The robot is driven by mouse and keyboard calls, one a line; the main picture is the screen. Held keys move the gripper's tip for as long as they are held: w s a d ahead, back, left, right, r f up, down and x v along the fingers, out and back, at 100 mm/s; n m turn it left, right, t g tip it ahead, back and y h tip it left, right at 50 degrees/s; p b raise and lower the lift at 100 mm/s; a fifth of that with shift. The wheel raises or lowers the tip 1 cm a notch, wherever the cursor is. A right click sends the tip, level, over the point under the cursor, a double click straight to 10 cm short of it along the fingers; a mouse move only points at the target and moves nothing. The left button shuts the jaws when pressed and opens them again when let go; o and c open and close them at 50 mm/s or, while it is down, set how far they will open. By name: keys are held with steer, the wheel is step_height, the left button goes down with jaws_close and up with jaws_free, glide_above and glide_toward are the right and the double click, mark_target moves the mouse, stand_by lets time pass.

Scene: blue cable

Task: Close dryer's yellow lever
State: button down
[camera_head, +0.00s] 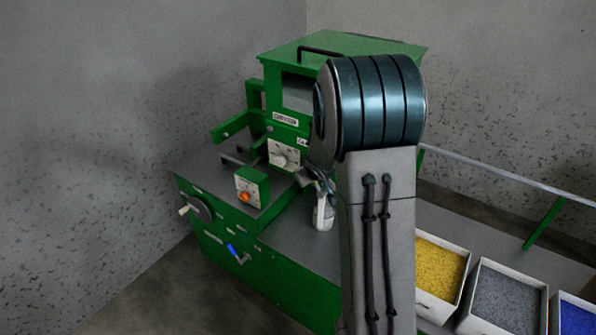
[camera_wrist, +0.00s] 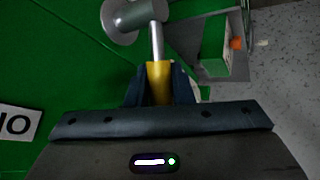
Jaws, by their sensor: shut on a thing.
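The yellow lever (camera_wrist: 159,74) shows in the wrist view as a yellow grip on a metal rod. The rod runs up to a round grey pivot (camera_wrist: 128,18) on a green panel. My gripper (camera_wrist: 160,92) is shut on the yellow grip, with a dark finger on each side of it. In the head view the green dryer (camera_head: 270,128) stands at the back with a hopper-like top and a black handle. My arm covers its right part there, and the lever and my fingertips are hidden.
A control box with an orange knob (camera_head: 245,197) and a blue lever (camera_head: 236,253) are on the green bench's left side. Bins of yellow (camera_head: 440,268), grey (camera_head: 505,300) and blue (camera_head: 575,318) granules stand at the right. Walls are close behind.

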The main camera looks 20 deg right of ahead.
steer(key=shift+w, duration=0.1)
stand_by(0.4)
steer(key=c, duration=1.5)
jaws_free()
steer(key=shift+c, duration=0.2)
steer(key=p+v, duration=0.5)
steer(key=v, duration=0.8)
steer(key=shift+a+r, duration=0.15)
steer(key=shift+r, duration=0.2)
steer(key=s+a+r+m+g+b, duration=0.1)
steer(key=s+a, duration=0.2)
steer(key=s, duration=0.4)
steer(key=s+a+r+g+y+b, duration=0.1)
steer(key=s+a+g, duration=0.1)
steer(key=s, duration=0.6)
steer(key=s+a+r+m+g+b, duration=0.1)
steer(key=s+a, duration=0.3)
steer(key=s, duration=0.4)
steer(key=shift+r+m+b, duration=0.25)
steer(key=shift+m+b, duration=0.05)
steer(key=shift+b, duration=0.2)
